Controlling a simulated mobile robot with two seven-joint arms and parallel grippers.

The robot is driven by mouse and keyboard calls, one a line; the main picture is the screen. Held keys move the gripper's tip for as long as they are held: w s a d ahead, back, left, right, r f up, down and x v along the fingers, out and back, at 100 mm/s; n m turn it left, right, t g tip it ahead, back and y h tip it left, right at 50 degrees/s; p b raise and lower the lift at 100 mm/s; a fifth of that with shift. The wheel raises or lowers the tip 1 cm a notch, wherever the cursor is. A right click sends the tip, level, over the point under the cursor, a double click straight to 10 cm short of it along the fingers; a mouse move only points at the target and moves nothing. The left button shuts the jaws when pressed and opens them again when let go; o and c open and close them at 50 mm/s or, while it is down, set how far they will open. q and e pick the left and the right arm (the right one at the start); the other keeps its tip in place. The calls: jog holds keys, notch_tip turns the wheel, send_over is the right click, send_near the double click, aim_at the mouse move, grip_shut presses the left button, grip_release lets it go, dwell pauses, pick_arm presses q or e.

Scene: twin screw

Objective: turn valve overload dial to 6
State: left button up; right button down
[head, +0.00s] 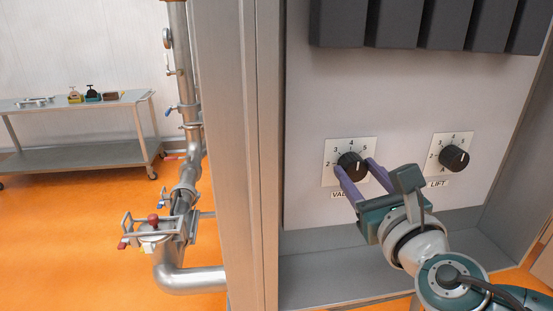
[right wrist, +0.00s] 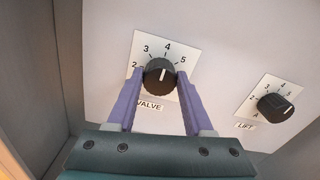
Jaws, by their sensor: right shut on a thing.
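The valve dial (head: 351,164) is a black round knob on a white scale plate on the cabinet's panel. It also shows in the right wrist view (right wrist: 158,74), above the partly covered label "VALVE" (right wrist: 149,106). Its white mark points upward, seemingly between 4 and 5; the exact reading is hard to tell. The numbers 2 to 5 show; the place for 6 is hidden behind a finger. My right gripper (head: 356,168) has its purple fingers on both sides of the knob, shut on it. My left gripper is not in view.
A similar lift dial (head: 454,158) sits to the right on the same panel. Dark grey blocks (head: 420,25) hang above. The cabinet's side wall (head: 232,160) stands at the left, and a ledge (head: 330,275) runs below. Pipes and a grey table stand outside the cabinet.

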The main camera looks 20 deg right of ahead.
jog(key=shift+f+m, duration=0.1)
jog(key=shift+m, duration=0.2)
jog(key=m+b, duration=0.3)
jog(key=shift+m, duration=0.3)
jog(key=m+b, duration=0.3)
jog(key=m, duration=0.2)
jog(key=shift+d, duration=0.1)
jog(key=m+b, duration=0.1)
jog(key=m, duration=0.3)
jog(key=shift+f+m+b, duration=0.1)
jog(key=shift+m+b, duration=0.3)
jog(key=shift+d+m+b, duration=0.1)
jog(key=shift+m+b, duration=0.4)
jog(key=shift+m, duration=1.4)
jog(key=shift+c, duration=1.5)
grip_release()
